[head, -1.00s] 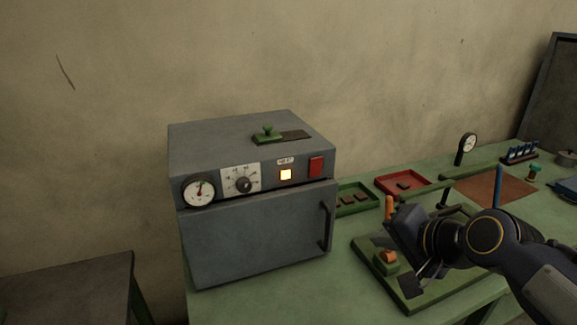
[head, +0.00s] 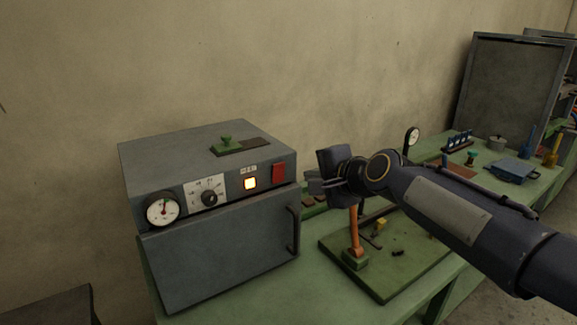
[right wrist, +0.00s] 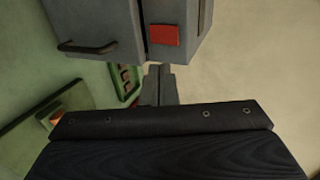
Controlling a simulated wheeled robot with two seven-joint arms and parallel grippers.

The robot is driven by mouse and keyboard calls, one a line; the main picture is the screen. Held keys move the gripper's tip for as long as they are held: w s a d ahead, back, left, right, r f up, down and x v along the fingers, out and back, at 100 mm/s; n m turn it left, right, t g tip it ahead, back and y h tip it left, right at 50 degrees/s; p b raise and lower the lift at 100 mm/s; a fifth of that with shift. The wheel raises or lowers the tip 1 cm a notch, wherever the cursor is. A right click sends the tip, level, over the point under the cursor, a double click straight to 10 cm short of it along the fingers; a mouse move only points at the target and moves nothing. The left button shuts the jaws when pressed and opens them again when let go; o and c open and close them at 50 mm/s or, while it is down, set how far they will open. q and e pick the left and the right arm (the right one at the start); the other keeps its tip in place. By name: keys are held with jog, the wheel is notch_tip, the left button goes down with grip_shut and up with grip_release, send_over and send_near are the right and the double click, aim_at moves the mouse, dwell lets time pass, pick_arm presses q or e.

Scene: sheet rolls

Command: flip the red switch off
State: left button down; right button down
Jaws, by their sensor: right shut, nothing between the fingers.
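The red switch (head: 279,173) is a upright rectangle at the upper right of the grey oven's front (head: 215,262), beside a lit yellow lamp (head: 250,184). In the right wrist view the red switch (right wrist: 164,36) shows ahead of the fingers. My right gripper (head: 312,183) is shut and empty, a little to the right of the switch and apart from it. Its fingertips (right wrist: 158,70) also show in the right wrist view, below the switch. My left gripper is not in view.
The oven has a dial gauge (head: 163,209), a black knob (head: 209,198) and a door handle (head: 293,230). A green board (head: 385,285) with an orange-handled tool (head: 355,232) lies on the green bench right of the oven. A green stamp-like piece (head: 227,142) sits on the oven top.

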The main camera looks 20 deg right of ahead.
aim_at(282, 164)
jog(key=p+x, duration=0.1)
jog(key=x, duration=0.2)
jog(key=r+p+x, duration=0.1)
jog(key=x, duration=0.2)
jog(key=w+p+x, duration=0.1)
jog(key=x, duration=0.2)
jog(key=shift+s+r, duration=0.15)
jog(key=shift+r, duration=0.3)
jog(key=shift+w+a+p, duration=0.1)
jog(key=shift+w+p, duration=0.25)
jog(key=shift+w, duration=0.05)
jog(key=shift+w+r+p, duration=0.15)
jog(key=shift+w+p, duration=0.05)
jog(key=shift+p, duration=0.2)
jog(key=shift+w+a, duration=0.1)
jog(key=shift+w, duration=0.05)
